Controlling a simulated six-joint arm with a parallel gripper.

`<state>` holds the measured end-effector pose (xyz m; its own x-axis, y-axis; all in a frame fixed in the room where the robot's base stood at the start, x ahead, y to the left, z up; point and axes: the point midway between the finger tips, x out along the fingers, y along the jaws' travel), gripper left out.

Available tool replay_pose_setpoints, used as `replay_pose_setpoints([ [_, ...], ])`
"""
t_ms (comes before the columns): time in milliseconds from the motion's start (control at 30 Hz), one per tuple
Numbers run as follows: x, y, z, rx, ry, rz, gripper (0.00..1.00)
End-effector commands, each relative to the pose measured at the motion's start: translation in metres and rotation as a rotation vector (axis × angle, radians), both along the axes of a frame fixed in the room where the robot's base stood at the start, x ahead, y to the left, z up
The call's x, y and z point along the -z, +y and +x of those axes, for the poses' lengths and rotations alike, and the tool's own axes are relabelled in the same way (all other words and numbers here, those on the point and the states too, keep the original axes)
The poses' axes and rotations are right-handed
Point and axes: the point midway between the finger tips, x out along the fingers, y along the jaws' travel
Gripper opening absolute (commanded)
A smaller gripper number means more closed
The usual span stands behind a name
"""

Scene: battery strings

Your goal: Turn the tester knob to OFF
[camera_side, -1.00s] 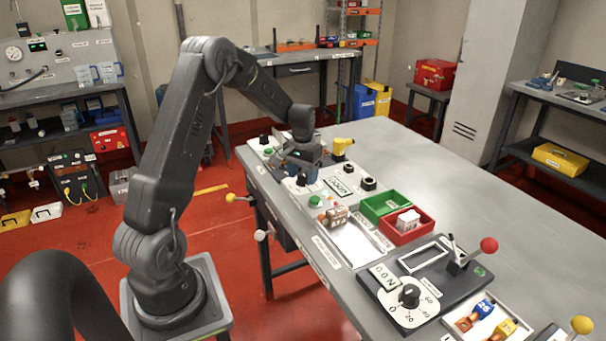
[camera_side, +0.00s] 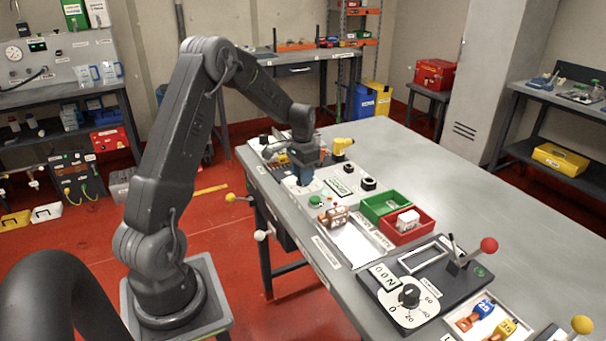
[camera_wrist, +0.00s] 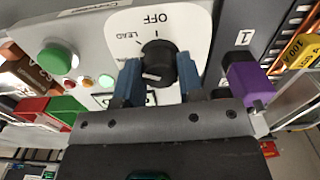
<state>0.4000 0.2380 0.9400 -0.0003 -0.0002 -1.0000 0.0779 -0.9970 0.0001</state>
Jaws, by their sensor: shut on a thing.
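The tester knob (camera_wrist: 157,64) is round and black, on a white dial plate (camera_wrist: 186,22) marked OFF and LEAD; other markings are hidden by my gripper. A short white mark shows on the knob's face, but I cannot tell surely which label it points to. My gripper (camera_wrist: 157,84) is shut on the knob, with one blue finger on each side of it. In the side view my gripper (camera_side: 305,176) points down at the white dial plate (camera_side: 312,187) on the tester panel, and hides the knob there.
A green button (camera_wrist: 56,60) is left of the dial in the wrist view. A purple-and-black piece (camera_wrist: 249,78) is close to the right finger. Green (camera_side: 372,214) and red (camera_side: 398,239) bins stand nearby.

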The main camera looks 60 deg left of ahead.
Motion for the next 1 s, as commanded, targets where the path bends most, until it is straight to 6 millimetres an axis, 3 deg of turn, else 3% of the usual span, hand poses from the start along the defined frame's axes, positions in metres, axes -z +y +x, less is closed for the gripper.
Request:
replay_pose_setpoints([
  [400,-0.0008,0.0004,0.0003,0.081,-0.001,0.001,0.16],
  [733,-0.0009,0.0003,0.0003,0.479,-0.001,0.001,0.16],
  [1000,-0.0010,0.0003,0.0004,0.557,-0.002,0.001,0.16],
])
